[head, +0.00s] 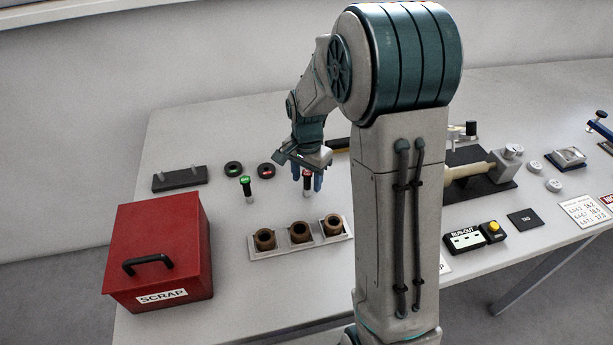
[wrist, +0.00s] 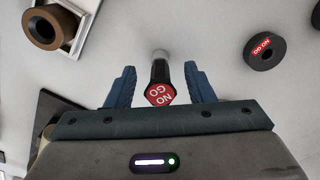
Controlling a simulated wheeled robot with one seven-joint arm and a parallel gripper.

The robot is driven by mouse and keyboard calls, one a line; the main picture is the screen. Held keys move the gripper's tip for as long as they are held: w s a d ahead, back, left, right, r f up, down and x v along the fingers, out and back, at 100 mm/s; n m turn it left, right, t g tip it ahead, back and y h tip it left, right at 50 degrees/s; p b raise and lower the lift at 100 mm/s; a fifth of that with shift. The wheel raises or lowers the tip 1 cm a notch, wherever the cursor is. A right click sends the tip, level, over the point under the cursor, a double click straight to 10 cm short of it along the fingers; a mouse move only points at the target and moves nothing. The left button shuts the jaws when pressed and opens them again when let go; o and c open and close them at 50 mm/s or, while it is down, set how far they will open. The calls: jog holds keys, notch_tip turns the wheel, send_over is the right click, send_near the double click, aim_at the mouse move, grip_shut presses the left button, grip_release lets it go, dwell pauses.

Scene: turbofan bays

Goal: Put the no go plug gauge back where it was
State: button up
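The no go plug gauge (wrist: 159,94) has a black handle, a red cap reading "NO GO" and a pale metal end. In the wrist view it is between the two blue fingers of my gripper (wrist: 162,84), with a gap on each side. My gripper is open and not touching the gauge. I cannot tell whether the gauge's lower end rests on the table. A green-topped plug gauge (head: 247,187) stands to its left.
A dark block with two pegs (head: 180,179) lies at the back left. A green-marked ring (head: 233,169) and a red-marked ring (head: 266,171) lie near it. A tray (head: 262,253) of three brown bushings is in front, and a red scrap box (head: 160,255) front left.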

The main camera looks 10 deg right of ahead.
notch_tip(320, 180, up, 11)
jog(key=shift+r, duration=0.1)
jog(key=s+n+t, duration=0.3)
jog(key=s+n, duration=0.7)
jog(key=s, duration=1.1)
jog(key=shift+r, duration=0.45)
jog(key=shift+w, duration=0.1)
jog(key=shift+c, duration=0.3)
